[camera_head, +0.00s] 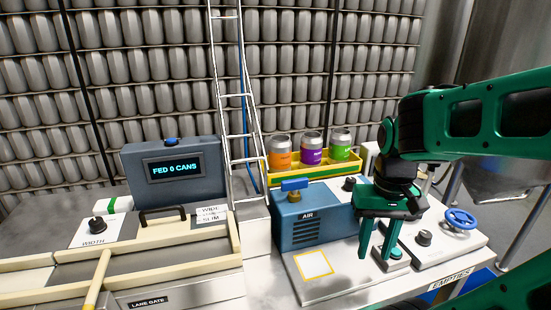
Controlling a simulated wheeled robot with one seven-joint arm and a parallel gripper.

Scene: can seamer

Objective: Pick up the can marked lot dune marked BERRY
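Three cans stand upright side by side in a yellow tray (318,172) behind the blue box. The left can has an orange band (279,155), the middle can a purple band (311,150), and the right can a green band (341,148). The lettering on the cans is too small to read, so I cannot tell which one is marked dune or BERRY. My gripper (376,250) points down over the bench, in front of the tray and to its right. Its fingers are apart, with nothing seen between them.
A blue AIR box (310,216) with a valve handle stands between the bench front and the tray. A ladder-like can chute (238,120) rises left of the tray. A FED 0 CANS display (174,168), a blue handwheel (460,219) and knobs also stand on the bench.

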